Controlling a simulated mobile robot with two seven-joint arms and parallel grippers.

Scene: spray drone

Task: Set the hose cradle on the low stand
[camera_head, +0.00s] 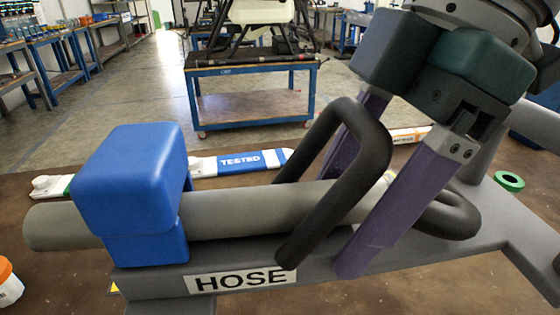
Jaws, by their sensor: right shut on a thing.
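The hose cradle (235,252) fills the near view: a grey bar labelled HOSE, a grey tube (245,210) along it, a blue block (130,185) around the tube at the left, and a black looped handle (320,170). My right gripper (350,215) comes in from the upper right. Its purple fingers are on either side of the handle, shut on it. The far finger is partly hidden by the handle. The cradle's underside is hidden, so I cannot tell what it rests on. I cannot pick out the low stand with certainty. My left gripper is out of view.
On the brown surface (70,285) behind the cradle lies a blue and white strip marked TESTED (245,162). A green ring (509,181) is at the right and an orange-topped white container (8,283) at the left edge. A blue wheeled table (252,72) carries a drone farther back.

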